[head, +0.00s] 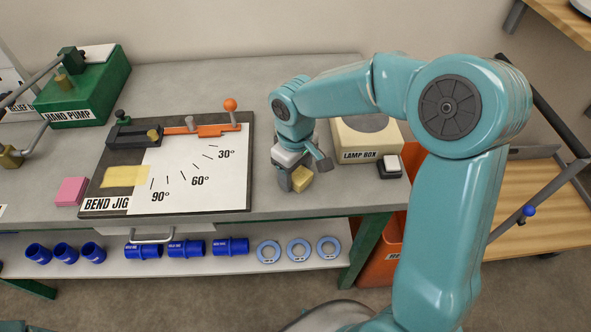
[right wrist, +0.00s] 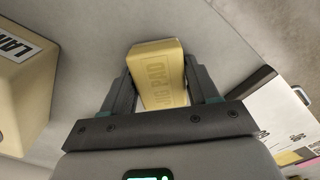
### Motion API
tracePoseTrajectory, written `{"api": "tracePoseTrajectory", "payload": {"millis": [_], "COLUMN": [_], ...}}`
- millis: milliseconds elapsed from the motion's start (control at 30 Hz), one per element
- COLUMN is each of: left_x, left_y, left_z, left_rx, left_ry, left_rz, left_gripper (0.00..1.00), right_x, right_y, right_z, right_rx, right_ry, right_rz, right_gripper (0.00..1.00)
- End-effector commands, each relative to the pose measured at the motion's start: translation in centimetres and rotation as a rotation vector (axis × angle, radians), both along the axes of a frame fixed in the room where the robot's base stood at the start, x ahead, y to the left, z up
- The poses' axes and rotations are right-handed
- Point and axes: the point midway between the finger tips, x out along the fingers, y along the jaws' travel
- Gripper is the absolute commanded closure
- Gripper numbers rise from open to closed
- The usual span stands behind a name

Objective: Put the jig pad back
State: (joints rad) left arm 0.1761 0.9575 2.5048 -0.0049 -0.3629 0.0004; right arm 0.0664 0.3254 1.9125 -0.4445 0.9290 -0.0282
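The jig pad (head: 302,179) is a small yellow block near the front of the grey bench, right of the bend jig board (head: 115,199). Contact with the pad is not clear. A yellow rectangle (head: 125,176) marks the board's left part. My left gripper is not in view.
The lamp box (head: 352,152) stands close behind and right of my right gripper, with a small black-and-white block (head: 390,167) beside it. A pink block (head: 71,191) lies left of the board. The green hand pump (head: 85,90) is at the back left.

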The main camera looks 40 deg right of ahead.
Motion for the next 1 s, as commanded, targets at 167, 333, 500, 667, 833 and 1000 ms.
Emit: {"api": "tracePoseTrajectory", "payload": {"millis": [167,333,500,667,833,1000], "left_x": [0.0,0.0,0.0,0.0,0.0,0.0], "left_y": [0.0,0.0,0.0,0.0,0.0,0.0], "left_z": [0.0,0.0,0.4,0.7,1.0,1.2], "left_rx": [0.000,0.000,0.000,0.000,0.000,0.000], "left_ry": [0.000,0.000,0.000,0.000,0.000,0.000], "left_rz": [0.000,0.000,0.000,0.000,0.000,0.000], "left_gripper": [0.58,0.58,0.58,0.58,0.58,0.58], "right_x": [0.0,0.0,0.1,0.1,0.1,0.1], "right_y": [0.0,0.0,0.0,0.0,0.0,0.0], "right_z": [0.0,0.0,1.1,4.5,8.5,11.3], "right_rx": [0.000,0.000,-0.001,-0.001,0.000,-0.001], "right_ry": [0.001,0.001,-0.002,-0.006,-0.005,-0.002], "right_rz": [0.000,0.000,0.000,0.000,0.000,0.000], "right_gripper": [0.17,0.17,0.17,0.17,0.17,0.17]}}
